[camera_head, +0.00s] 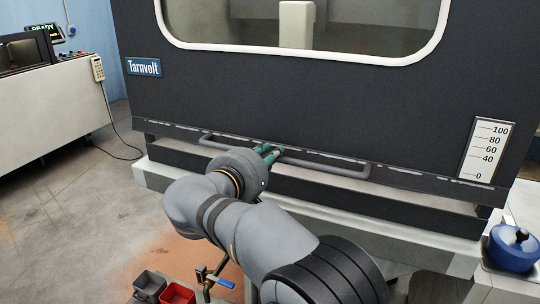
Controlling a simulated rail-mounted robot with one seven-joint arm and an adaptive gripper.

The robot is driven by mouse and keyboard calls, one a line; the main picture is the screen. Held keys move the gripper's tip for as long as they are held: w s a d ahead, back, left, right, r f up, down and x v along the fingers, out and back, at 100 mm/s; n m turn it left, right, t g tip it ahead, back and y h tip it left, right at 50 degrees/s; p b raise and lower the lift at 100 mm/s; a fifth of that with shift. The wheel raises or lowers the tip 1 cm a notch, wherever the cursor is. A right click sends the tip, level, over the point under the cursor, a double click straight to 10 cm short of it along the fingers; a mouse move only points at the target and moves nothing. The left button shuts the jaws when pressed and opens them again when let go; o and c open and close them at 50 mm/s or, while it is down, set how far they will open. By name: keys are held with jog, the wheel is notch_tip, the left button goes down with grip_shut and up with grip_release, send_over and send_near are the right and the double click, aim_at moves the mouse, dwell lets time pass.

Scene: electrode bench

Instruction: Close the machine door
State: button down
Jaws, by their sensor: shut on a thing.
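The machine door (290,95) is a large dark panel with a white-framed window and a "Tarnvolt" label. A long grey bar handle (325,166) runs along its lower edge. My gripper (274,151) has green fingers and is shut on the handle, left of the handle's middle. Below the door's lower edge, a dark gap and the light machine base (155,175) show. Part of the handle is hidden behind my gripper.
A scale plate (486,150) marked 0 to 100 is at the door's right. A blue lidded pot (513,248) stands at the lower right. A grey bin (149,285) and a red bin (177,293) are at the bottom. Another machine (50,105) stands at the left; floor between is open.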

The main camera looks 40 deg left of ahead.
notch_tip(320, 180, down, 13)
jog(key=b, duration=0.9)
jog(key=shift+s+r, duration=0.1)
jog(key=shift+r, duration=0.1)
jog(key=shift+f, duration=0.1)
jog(key=c, duration=1.6)
grip_release()
jog(key=shift+c, duration=0.2)
jog(key=v, duration=1.2)
jog(key=shift+r, duration=0.2)
